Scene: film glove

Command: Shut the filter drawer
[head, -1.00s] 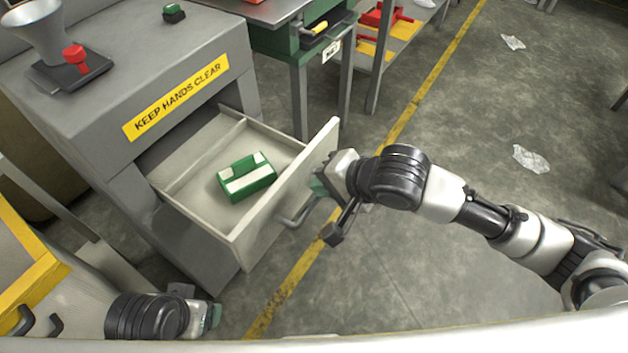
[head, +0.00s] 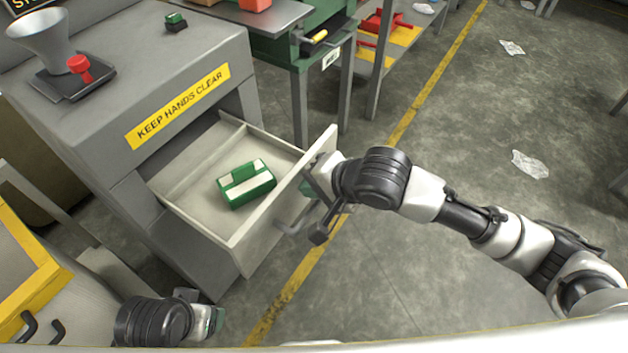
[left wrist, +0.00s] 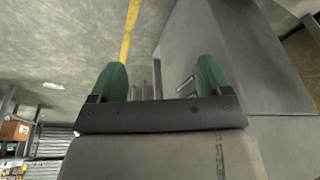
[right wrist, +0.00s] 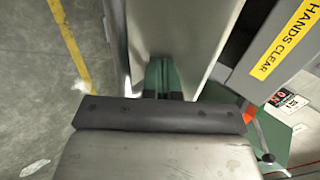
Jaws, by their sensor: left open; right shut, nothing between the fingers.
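The pale filter drawer (head: 262,238) stands well open from the grey machine (head: 80,110). A green and white box (head: 246,184) lies inside it. A grey bar handle (head: 300,218) is on the drawer's front. My right gripper (head: 308,188) is shut and empty at the outer side of the drawer front, near the handle. Whether its fingertips touch the panel I cannot tell. In the right wrist view its green fingers (right wrist: 162,76) are together beside the pale panel (right wrist: 180,35). My left gripper (head: 214,320) is open and empty, low at the left; its fingers are apart in the left wrist view (left wrist: 160,80).
A yellow-edged cart (head: 35,290) stands at the lower left. A green workbench (head: 320,65) and a shelf with red items (head: 395,22) stand behind the drawer. The floor (head: 450,120) to the right is mostly open, with crumpled plastic (head: 530,164) on it.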

